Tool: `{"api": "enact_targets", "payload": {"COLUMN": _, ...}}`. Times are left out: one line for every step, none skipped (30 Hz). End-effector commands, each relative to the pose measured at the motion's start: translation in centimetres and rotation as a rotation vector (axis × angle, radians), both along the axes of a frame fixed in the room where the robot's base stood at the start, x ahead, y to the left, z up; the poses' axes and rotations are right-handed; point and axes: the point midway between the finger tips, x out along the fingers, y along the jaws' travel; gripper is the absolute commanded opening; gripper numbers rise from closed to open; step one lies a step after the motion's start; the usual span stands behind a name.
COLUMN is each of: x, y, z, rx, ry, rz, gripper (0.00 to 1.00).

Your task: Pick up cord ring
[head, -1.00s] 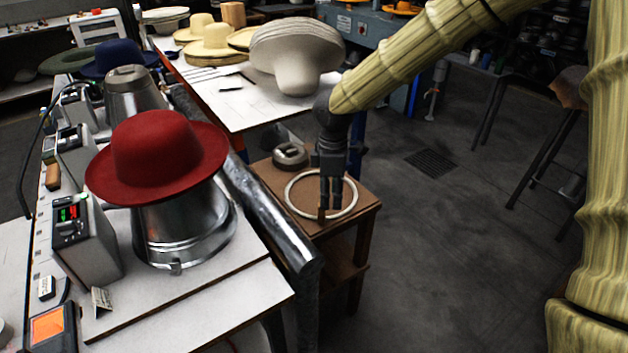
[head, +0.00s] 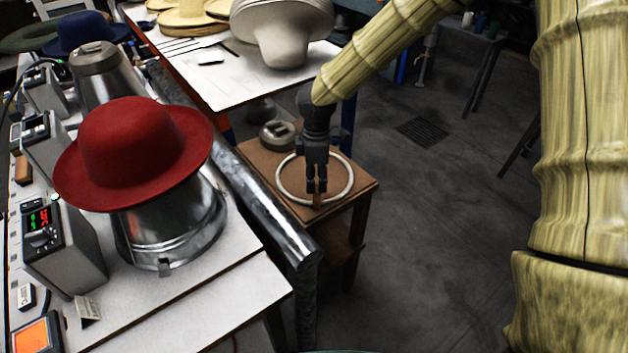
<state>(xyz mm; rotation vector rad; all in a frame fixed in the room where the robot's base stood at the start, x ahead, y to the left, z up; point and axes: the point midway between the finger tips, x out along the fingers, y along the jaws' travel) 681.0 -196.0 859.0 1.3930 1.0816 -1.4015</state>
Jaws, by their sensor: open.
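The cord ring (head: 347,180) is a pale, off-white hoop. It lies flat on the top of a small brown wooden stand (head: 362,188). My gripper (head: 316,190) points straight down over the ring, with its fingertips low at the ring's near side. The fingers are open, though the gap between them looks narrow from here. I cannot tell whether the fingertips touch the ring or the stand. The gripper hides part of the ring's far side.
A round metal weight (head: 277,134) sits on the stand behind the ring. A metal pipe (head: 262,210) runs along the bench to the left, where a red hat (head: 135,150) tops a metal form. Floor (head: 430,220) right of the stand is clear.

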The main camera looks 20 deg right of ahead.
Motion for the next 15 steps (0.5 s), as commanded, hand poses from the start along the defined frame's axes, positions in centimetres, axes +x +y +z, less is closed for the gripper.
{"api": "enact_targets", "payload": {"x": -0.2, "y": 0.0, "z": -0.3, "rx": 0.000, "ry": 0.002, "rz": 0.000, "gripper": 0.45}}
{"api": "enact_targets", "payload": {"x": -0.3, "y": 0.0, "z": -0.6, "rx": 0.000, "ry": 0.002, "rz": 0.001, "gripper": 0.45}}
{"api": "enact_targets", "payload": {"x": -0.4, "y": 0.1, "z": -1.2, "rx": 0.000, "ry": 0.003, "rz": 0.001, "gripper": 0.45}}
{"api": "enact_targets", "payload": {"x": -0.4, "y": 0.1, "z": -1.6, "rx": 0.000, "ry": 0.004, "rz": 0.001, "gripper": 0.45}}
{"api": "enact_targets", "payload": {"x": -0.4, "y": 0.2, "z": -1.9, "rx": 0.000, "ry": 0.003, "rz": 0.001, "gripper": 0.45}}
{"api": "enact_targets", "payload": {"x": -0.5, "y": 0.3, "z": -2.4, "rx": 0.001, "ry": 0.004, "rz": 0.002, "gripper": 0.45}}
{"api": "enact_targets", "payload": {"x": -0.5, "y": 0.3, "z": -2.8, "rx": 0.001, "ry": 0.004, "rz": 0.002, "gripper": 0.45}}
{"api": "enact_targets", "payload": {"x": -0.4, "y": 0.3, "z": -3.2, "rx": 0.000, "ry": 0.003, "rz": 0.002, "gripper": 0.45}}
{"api": "enact_targets", "payload": {"x": -0.4, "y": 0.3, "z": -3.6, "rx": 0.000, "ry": 0.003, "rz": 0.002, "gripper": 0.45}}
{"api": "enact_targets", "payload": {"x": -0.4, "y": 0.3, "z": -3.8, "rx": 0.000, "ry": 0.003, "rz": 0.002, "gripper": 0.45}}
{"api": "enact_targets", "payload": {"x": -0.4, "y": 0.3, "z": -4.0, "rx": 0.000, "ry": 0.003, "rz": 0.002, "gripper": 0.45}}
{"api": "enact_targets", "payload": {"x": -0.4, "y": 0.3, "z": -4.3, "rx": 0.000, "ry": 0.002, "rz": 0.003, "gripper": 0.45}}
{"api": "enact_targets", "payload": {"x": -0.4, "y": 0.3, "z": -4.4, "rx": 0.000, "ry": 0.002, "rz": 0.003, "gripper": 0.45}}
{"api": "enact_targets", "payload": {"x": -0.4, "y": 0.3, "z": -4.5, "rx": 0.000, "ry": 0.001, "rz": 0.003, "gripper": 0.45}}
{"api": "enact_targets", "payload": {"x": -0.4, "y": 0.3, "z": -4.6, "rx": 0.000, "ry": 0.001, "rz": 0.003, "gripper": 0.45}}
